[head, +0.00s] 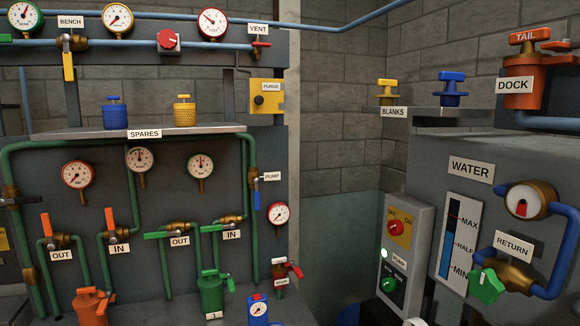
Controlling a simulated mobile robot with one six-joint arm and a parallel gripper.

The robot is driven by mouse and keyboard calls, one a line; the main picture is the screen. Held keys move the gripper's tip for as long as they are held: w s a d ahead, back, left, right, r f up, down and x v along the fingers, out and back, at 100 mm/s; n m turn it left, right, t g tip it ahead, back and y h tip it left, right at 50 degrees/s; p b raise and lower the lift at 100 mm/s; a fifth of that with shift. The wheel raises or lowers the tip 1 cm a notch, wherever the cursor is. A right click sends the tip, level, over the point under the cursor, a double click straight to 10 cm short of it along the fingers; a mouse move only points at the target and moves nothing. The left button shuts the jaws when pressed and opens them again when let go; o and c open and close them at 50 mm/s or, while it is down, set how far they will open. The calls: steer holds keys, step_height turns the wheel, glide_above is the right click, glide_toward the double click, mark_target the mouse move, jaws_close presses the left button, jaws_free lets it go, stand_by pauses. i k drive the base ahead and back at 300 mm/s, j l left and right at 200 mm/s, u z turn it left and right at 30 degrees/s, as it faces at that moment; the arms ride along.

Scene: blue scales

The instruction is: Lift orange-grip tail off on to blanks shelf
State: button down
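The orange-grip tail (525,37), labelled TAIL, sits upright at the top right. Beneath it is an orange body with the DOCK label (514,86); they look joined, and I cannot tell how firmly the tail is seated. The blanks shelf (455,113), labelled BLANKS, is to the left and a little lower. A yellow-grip blank (388,91) stands at its left end and a blue-grip blank (452,89) towards its right. My gripper is not in view.
A blue pipe (548,117) leaves the dock to the right. Below are a brass gauge fitting (525,201) and a green RETURN handle (486,286). The SPARES shelf (70,133) holds a blue and a yellow cap at left. Some shelf room shows between the blanks.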

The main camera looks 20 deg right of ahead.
mark_target(527, 39)
steer(key=z, duration=1.55)
